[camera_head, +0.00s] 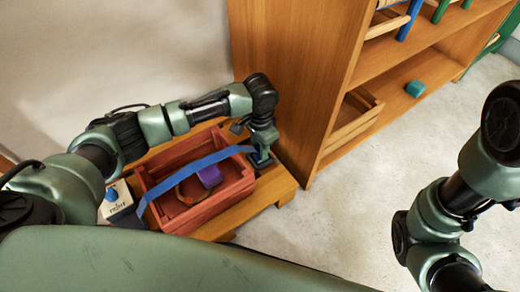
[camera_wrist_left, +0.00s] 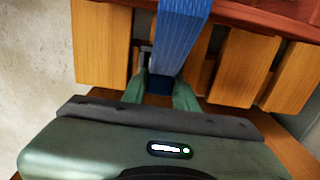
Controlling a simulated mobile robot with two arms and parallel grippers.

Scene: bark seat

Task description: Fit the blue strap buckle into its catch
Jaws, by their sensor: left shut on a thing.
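A blue strap (camera_head: 200,164) runs over a red crate (camera_head: 248,180) from its left side to my left gripper (camera_head: 262,158) at its right end. In the left wrist view the strap (camera_wrist_left: 180,35) comes down from the top to between the green fingers of my left gripper (camera_wrist_left: 160,92). The gripper is shut on the dark blue buckle (camera_wrist_left: 159,84) at the strap's end. A small grey metal part (camera_wrist_left: 145,55) shows just left of the strap; I cannot tell if it is the catch. Whether the buckle touches a catch is hidden. My right gripper is out of view.
The crate holds a purple thing (camera_head: 210,176) and an orange-brown band. It stands on a low wooden slatted bench (camera_head: 282,184). A white box with a blue knob (camera_head: 112,194) is at left. A wooden shelf (camera_head: 300,65) with a teal block (camera_head: 415,88) rises close to the gripper. Floor at right is clear.

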